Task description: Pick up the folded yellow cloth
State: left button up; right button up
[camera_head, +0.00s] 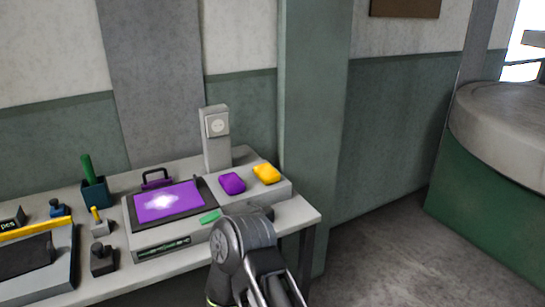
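The folded yellow cloth (266,173) lies on the right end of a low grey block on the table, near the back. A folded purple cloth (231,183) lies just left of it on the same block, a small gap apart. One of my arms rises from the bottom edge in front of the block; its dark rounded joint covers part of the table's front. I cannot make out any gripper fingers, and nothing of mine visibly touches the yellow cloth.
A purple sheet with a white patch (167,201) lies on a dark-framed device left of the cloths. A grey post (215,140) stands behind. A green piece (210,216) lies in front. A dark cup (95,192) stands left. The table's right edge is near the yellow cloth.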

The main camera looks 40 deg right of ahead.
aim_at(267, 175)
jog(key=l, duration=0.85)
jog(key=k+l, duration=0.15)
jog(key=l, duration=0.75)
